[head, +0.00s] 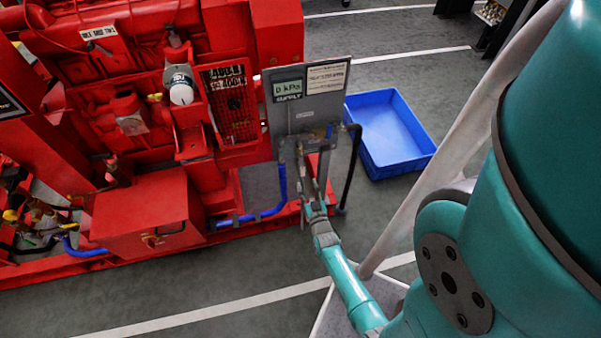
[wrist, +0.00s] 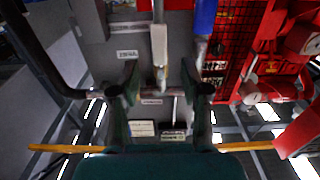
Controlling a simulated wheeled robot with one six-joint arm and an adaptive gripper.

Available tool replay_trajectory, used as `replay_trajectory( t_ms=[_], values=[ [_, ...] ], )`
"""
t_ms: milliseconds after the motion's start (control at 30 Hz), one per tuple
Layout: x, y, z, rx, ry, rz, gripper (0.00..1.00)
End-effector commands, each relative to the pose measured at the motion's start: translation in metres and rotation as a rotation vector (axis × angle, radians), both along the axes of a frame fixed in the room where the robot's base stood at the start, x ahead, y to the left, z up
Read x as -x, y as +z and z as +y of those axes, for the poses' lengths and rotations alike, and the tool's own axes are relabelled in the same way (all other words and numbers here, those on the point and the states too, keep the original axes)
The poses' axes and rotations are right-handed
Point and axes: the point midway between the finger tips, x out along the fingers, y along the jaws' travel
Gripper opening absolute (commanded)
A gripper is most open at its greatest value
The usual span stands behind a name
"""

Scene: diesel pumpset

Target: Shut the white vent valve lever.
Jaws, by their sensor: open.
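In the wrist view the white vent valve lever (wrist: 158,45) points along the picture's vertical, in front of the grey panel. My gripper (wrist: 160,80) is open, with one finger on each side of the lever's lower end. Gaps show between the lever and both fingers, and nothing is held. In the head view my gripper (head: 308,178) is at the lower part of the grey gauge panel (head: 305,112). The lever cannot be made out there, as the gripper and pipework crowd that spot.
A display reading 0 kPa (head: 288,88) is on the panel. A blue hose (head: 282,190) and a black hose (head: 354,165) run close on either side of my gripper. The red pumpset (head: 140,215) stands left. A blue crate (head: 432,152) lies on the floor to the right.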

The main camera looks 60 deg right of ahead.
Motion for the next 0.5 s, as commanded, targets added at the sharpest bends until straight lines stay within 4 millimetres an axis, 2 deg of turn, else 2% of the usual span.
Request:
replay_trajectory(
  t_ms=[200,500],
  values=[
    [-0.026,0.001,-0.031,0.001,0.0,0.0,0.46],
    [-0.045,0.0,-0.053,0.0,0.001,0.001,0.46]
  ],
)
